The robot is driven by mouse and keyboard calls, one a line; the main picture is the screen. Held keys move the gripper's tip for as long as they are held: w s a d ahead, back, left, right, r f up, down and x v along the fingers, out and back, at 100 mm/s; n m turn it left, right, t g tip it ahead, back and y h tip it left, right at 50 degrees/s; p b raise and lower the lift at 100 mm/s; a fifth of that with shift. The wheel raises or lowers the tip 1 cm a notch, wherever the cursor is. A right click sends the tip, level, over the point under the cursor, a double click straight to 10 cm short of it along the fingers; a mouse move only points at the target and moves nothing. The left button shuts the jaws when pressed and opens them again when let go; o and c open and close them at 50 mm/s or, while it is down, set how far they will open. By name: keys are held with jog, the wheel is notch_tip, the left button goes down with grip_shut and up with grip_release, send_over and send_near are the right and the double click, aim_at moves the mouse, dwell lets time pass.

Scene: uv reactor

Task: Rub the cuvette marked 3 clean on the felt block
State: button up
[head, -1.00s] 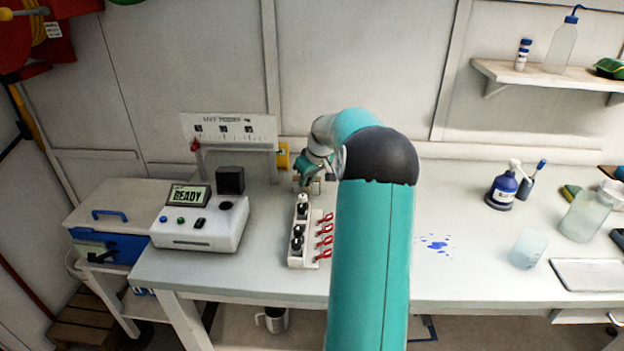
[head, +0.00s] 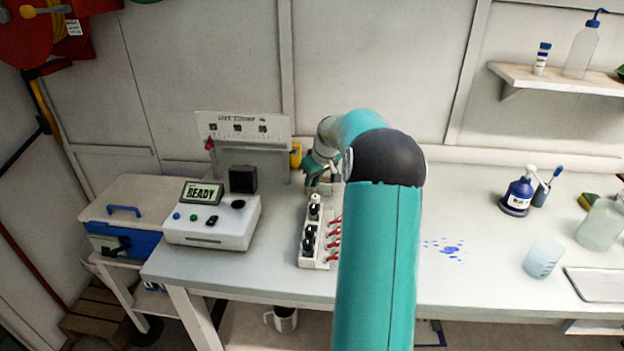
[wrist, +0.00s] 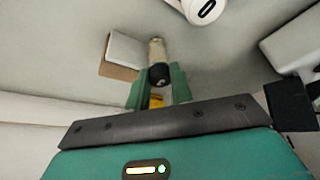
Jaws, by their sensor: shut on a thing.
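My gripper (head: 324,184) is behind the cuvette rack (head: 305,262) near the back of the bench, partly hidden by my arm. In the wrist view its green fingers (wrist: 159,88) are shut on a cuvette with a black cap (wrist: 159,74) and a pale body (wrist: 157,50). No number on it can be read. A small block with a grey top and brown side, seemingly the felt block (wrist: 126,50), lies right beside the cuvette on its left. I cannot tell whether they touch. In the head view the block is not clear.
The rack holds several dark-capped pieces and one white-topped piece (head: 315,199), with red clips along its right side. A reactor box reading READY (head: 212,222) stands left. A ruled upright panel (head: 243,124) stands behind. Blue spots (head: 450,250) mark the bench right of my arm.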

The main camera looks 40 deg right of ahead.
jog(key=shift+s+d, duration=0.7)
jog(key=shift+s, duration=0.2)
jog(key=shift+s+d, duration=0.7)
jog(key=shift+s, duration=0.15)
jog(key=shift+w+a, duration=0.85)
jog(key=shift+w, duration=0.2)
jog(key=shift+w+a, duration=0.8)
jog(key=shift+w, duration=0.2)
jog(key=shift+s+d, duration=0.8)
jog(key=shift+s, duration=0.25)
jog(key=shift+s+d, duration=0.8)
jog(key=shift+s, duration=0.2)
jog(key=shift+s+a, duration=1.1)
jog(key=shift+a, duration=0.25)
notch_tip(320, 180, up, 8)
